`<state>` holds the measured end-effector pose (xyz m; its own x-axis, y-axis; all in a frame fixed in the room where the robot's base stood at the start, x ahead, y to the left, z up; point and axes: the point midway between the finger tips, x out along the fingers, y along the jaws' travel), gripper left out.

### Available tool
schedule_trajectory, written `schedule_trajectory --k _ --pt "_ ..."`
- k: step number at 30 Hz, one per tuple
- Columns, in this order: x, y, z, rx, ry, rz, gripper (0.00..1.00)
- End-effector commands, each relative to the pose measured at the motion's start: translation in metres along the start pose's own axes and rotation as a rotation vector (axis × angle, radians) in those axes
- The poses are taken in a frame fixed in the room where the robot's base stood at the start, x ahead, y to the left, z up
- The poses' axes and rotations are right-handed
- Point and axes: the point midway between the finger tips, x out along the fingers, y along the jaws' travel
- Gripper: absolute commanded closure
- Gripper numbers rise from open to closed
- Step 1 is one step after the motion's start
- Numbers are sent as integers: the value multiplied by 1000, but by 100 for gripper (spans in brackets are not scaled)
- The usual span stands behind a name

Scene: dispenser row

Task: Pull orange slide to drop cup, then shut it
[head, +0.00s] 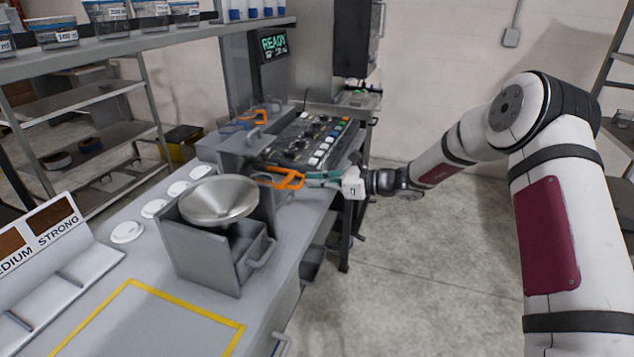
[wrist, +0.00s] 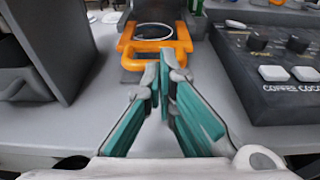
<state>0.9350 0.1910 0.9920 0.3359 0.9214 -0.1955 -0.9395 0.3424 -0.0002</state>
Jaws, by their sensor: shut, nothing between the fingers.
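The orange slide (head: 284,178) sticks out of a grey dispenser on the bench, toward my gripper. In the wrist view the orange slide (wrist: 128,48) shows its looped handle, with a white-rimmed round shape inside its frame; I cannot tell whether that is a cup. My gripper (head: 314,178) comes in from the right at about the slide's height. In the wrist view my gripper (wrist: 165,66) is shut and empty, its fingertips at or just before the handle's near bar. I cannot tell whether they touch.
A grey holder with a metal funnel (head: 219,200) stands in front of the dispenser. A second orange part (head: 252,118) lies farther back. A button panel (wrist: 275,65) stands close on the right in the wrist view. A yellow-outlined area (head: 150,325) on the bench is clear.

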Motion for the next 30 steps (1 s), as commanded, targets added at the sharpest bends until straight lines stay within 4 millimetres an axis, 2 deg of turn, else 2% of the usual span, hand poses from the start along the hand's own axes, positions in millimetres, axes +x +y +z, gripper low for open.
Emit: schedule_trajectory --k 7,12,24,30 --pt "46 0 6 -2 -2 4 100" --pt "64 0 12 -1 -1 2 100" --pt "65 1 15 -1 -3 2 100" --pt "51 0 16 -1 -2 2 100"
